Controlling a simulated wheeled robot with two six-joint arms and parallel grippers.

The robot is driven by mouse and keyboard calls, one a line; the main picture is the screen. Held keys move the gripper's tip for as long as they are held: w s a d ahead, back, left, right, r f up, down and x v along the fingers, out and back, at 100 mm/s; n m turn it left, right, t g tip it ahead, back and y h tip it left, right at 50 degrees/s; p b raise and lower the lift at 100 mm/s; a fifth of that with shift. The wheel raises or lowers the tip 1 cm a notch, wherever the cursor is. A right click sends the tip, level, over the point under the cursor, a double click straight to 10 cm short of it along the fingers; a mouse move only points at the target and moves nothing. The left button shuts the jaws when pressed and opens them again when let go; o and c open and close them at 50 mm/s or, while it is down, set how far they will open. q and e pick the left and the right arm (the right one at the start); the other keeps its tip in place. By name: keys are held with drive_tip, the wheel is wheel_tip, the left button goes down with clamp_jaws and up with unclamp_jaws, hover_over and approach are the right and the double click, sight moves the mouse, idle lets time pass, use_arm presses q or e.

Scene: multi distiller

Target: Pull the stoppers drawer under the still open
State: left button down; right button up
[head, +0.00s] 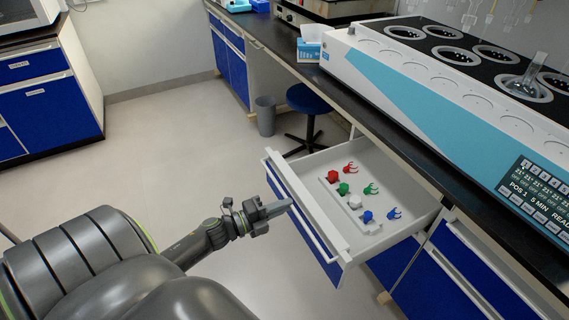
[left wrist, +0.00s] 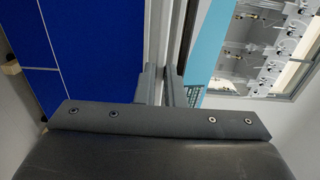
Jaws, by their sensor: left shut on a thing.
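The stoppers drawer (head: 424,207) is pulled out from under the bench in the head view. Its blue front has a long pale handle (head: 318,240). Inside lie red, green, white and blue stoppers (head: 344,189) on a pale rack, with coloured clips beside them. My left gripper (head: 286,205) is at the drawer front, shut on the handle. In the left wrist view its two fingers (left wrist: 166,88) close around the pale handle bar (left wrist: 158,45), with the blue front to the left. The still (head: 440,90) stands on the bench above. My right gripper is not in view.
A blue stool (head: 307,99) and a grey bin (head: 265,115) stand beyond the drawer. More blue cabinets (head: 460,262) are to the right under the dark bench top. The floor left of the drawer is clear.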

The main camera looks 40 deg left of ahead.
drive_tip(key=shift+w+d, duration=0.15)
use_arm(q)
drive_tip(key=c, duration=1.5)
unclamp_jaws()
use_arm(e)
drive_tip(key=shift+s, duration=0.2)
use_arm(q)
drive_tip(key=shift+v, duration=8.75)
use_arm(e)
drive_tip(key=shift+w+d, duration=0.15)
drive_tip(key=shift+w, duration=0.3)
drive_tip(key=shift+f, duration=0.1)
